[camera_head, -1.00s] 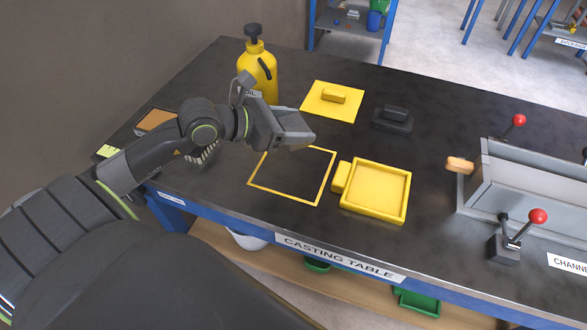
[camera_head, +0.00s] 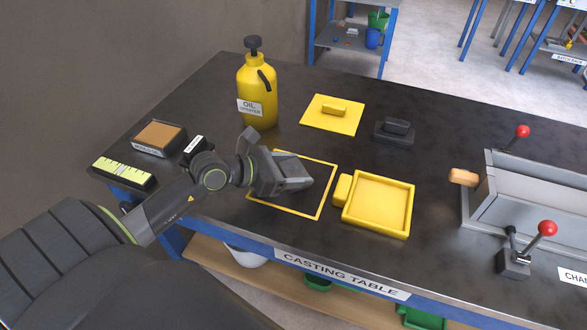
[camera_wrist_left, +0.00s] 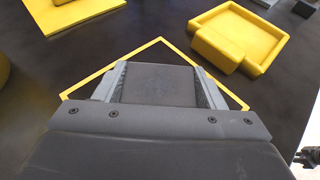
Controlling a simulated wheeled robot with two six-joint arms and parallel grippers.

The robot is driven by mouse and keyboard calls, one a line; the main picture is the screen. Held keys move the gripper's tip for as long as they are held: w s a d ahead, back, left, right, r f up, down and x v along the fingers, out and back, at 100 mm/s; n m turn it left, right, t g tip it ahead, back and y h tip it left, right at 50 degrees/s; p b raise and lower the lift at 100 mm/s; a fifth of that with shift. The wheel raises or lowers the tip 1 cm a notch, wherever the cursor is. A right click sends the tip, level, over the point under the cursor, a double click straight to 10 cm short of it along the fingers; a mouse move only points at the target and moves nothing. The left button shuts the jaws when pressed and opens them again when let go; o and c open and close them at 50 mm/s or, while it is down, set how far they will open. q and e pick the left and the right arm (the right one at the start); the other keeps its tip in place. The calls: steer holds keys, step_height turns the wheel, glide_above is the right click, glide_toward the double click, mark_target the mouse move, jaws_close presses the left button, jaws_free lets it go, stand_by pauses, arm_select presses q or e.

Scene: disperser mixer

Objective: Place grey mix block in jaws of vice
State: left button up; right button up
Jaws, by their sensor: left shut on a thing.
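My left gripper (camera_head: 297,184) is over the yellow outlined square (camera_head: 321,201) on the black table. In the left wrist view my left gripper (camera_wrist_left: 160,88) is shut on a dark grey, flat-faced block (camera_wrist_left: 158,84), held between its two fingers inside the yellow outline. The head view hides this block behind the gripper. Whether the block touches the table I cannot tell. A grey metal channel fixture (camera_head: 530,205) with red-knobbed levers stands at the right; no vice can be clearly made out.
A yellow tray (camera_head: 409,210) lies right of the outline. A yellow plate (camera_head: 315,124), a black handled block (camera_head: 394,132) and a yellow oil bottle (camera_head: 257,92) stand behind. A brown-topped box (camera_head: 158,137) is at the left. Table between tray and channel is clear.

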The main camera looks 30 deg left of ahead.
arm_select(q)
steer(key=shift+f, duration=0.15)
steer(key=o, duration=1.2)
